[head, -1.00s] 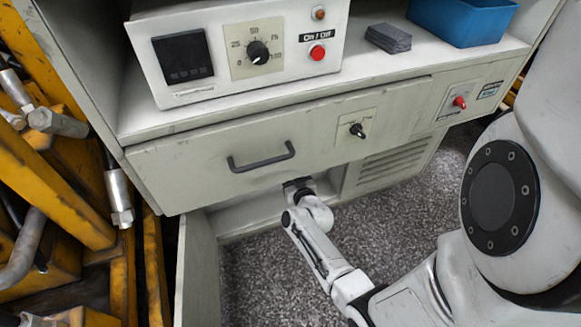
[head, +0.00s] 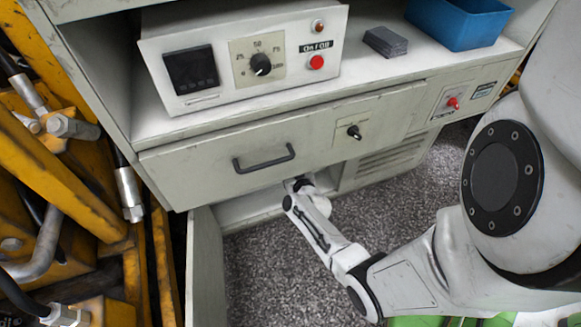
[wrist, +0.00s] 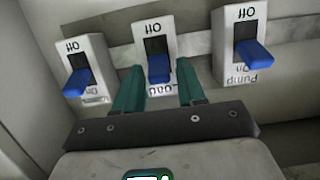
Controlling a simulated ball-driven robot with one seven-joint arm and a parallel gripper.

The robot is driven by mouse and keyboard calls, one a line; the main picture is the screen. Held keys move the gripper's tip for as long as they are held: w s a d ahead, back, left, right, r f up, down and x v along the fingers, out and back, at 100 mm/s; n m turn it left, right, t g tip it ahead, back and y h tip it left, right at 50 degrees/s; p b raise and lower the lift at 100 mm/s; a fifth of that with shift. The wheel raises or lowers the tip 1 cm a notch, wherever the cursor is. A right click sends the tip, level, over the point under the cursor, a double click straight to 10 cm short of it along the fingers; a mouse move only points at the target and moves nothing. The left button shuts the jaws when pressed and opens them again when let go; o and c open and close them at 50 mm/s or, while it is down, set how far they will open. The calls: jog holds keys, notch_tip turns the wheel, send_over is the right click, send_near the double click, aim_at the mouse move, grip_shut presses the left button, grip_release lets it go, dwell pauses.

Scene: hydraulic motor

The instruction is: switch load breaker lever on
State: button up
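Three white breakers with blue levers sit in a row in the wrist view; their labels appear upside down. The middle one, partly readable as Load, is the load breaker (wrist: 153,44), with its blue lever (wrist: 158,69). Off is at its picture-top end; its lower label is partly covered. The lever juts toward the picture bottom. My gripper (wrist: 159,80) is open, with one green finger on either side of this lever and visible gaps. Contact is not evident. In the head view my wrist (head: 298,185) reaches into the opening under the drawer; fingers and breakers are hidden there.
A left breaker (wrist: 85,66) and the Pump breaker (wrist: 240,45) stand close on both sides. The drawer (head: 215,165) with its black handle (head: 264,158) overhangs my wrist. An open cabinet door (head: 204,265) stands at the left.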

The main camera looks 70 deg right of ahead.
jog(key=shift+o, duration=0.9)
jog(key=shift+a, duration=0.1)
jog(key=p+v, duration=0.2)
jog(key=v, duration=0.8)
jog(key=shift+s+a, duration=0.2)
jog(key=shift+a, duration=0.05)
jog(key=shift+r, duration=0.15)
